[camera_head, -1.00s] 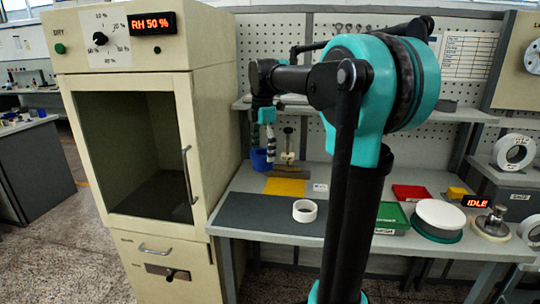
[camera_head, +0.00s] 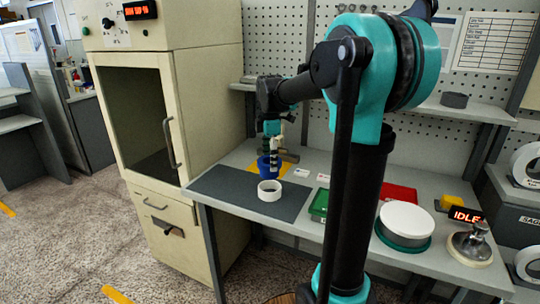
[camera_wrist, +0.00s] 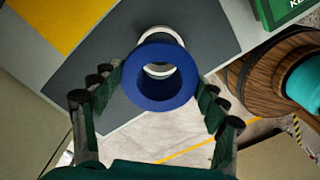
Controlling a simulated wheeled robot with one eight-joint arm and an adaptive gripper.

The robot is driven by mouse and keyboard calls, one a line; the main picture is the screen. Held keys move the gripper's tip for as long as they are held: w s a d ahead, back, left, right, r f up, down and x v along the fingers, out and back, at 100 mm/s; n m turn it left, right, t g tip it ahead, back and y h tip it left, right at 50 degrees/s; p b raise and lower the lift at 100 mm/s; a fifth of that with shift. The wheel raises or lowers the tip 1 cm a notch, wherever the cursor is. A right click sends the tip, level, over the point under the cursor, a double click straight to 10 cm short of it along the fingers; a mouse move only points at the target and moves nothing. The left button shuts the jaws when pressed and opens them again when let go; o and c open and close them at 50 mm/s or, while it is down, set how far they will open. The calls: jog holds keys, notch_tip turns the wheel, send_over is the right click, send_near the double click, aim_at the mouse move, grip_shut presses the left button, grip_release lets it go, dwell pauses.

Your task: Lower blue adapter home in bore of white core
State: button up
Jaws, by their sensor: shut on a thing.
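The blue adapter (camera_wrist: 160,98) is a flanged ring with a round hole, held between the two fingers of my gripper (camera_wrist: 160,84) in the wrist view. It also shows in the head view (camera_head: 266,168), hanging below my gripper (camera_head: 271,152). The white core (camera_head: 269,194) is a short ring standing on the dark grey mat, just in front of the adapter in the head view. In the wrist view the core's rim (camera_wrist: 160,31) shows beyond the adapter's far edge and through its hole, so the two look offset. The adapter's underside and its height above the core are hidden.
The dark grey mat (camera_head: 225,188) is clear around the core. A yellow patch (camera_head: 289,167) lies behind it. A green box (camera_head: 319,203), red tray (camera_head: 400,193) and white disc (camera_head: 405,218) stand to the right. A beige cabinet (camera_head: 210,95) stands left.

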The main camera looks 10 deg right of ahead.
jog(key=shift+f, duration=4.05)
jog(key=o, duration=1.2)
jog(key=shift+o, duration=0.2)
notch_tip(320, 180, up, 12)
jog(key=shift+s+f, duration=0.1)
